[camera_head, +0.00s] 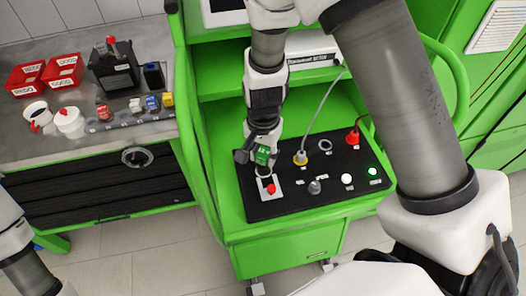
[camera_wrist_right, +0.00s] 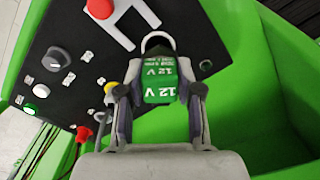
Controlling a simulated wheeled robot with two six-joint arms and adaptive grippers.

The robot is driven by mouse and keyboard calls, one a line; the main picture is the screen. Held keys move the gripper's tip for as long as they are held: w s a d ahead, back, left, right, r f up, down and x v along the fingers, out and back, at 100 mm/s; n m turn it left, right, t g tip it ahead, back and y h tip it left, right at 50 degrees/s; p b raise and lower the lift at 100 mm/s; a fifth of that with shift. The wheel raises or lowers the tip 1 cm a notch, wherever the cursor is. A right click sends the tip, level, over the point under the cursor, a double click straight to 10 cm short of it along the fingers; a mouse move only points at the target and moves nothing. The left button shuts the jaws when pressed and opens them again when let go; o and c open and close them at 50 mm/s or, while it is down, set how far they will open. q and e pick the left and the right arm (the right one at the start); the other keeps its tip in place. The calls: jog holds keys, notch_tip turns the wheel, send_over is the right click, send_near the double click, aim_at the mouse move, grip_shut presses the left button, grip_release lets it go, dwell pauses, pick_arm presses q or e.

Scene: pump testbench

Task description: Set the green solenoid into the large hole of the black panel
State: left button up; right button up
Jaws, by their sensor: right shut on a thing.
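The green solenoid (camera_head: 263,155), marked "12 V", is in my right gripper (camera_head: 258,148), low over the left part of the black panel (camera_head: 285,202). In the right wrist view the solenoid (camera_wrist_right: 160,80) sits between the two fingers of the right gripper (camera_wrist_right: 160,92), which is shut on it. A pale ring with a dark inside (camera_wrist_right: 158,42) shows just beyond the solenoid; I cannot tell whether it is the large hole's rim or part of the solenoid. The contact with the panel is hidden. My left gripper is out of view.
A red knob on a white plate (camera_head: 270,188) is close beside the solenoid. A yellow-based connector with a grey cable (camera_head: 300,158), a grey ring (camera_head: 325,145) and a red connector (camera_head: 352,137) are farther right. Red bins (camera_head: 62,70) stand on the grey bench at left.

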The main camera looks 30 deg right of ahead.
jog(key=shift+s, duration=0.3)
jog(key=shift+w+f, duration=0.2)
jog(key=shift+w, duration=0.15)
jog(key=shift+s, duration=0.25)
jog(key=shift+s+a, duration=0.15)
jog(key=shift+s, duration=0.05)
jog(key=shift+w+r, duration=0.1)
jog(key=shift+w, duration=0.1)
dwell(0.4)
jog(key=shift+f+b, duration=0.8)
jog(key=shift+f, duration=0.35)
dwell(0.3)
jog(key=o, duration=1)
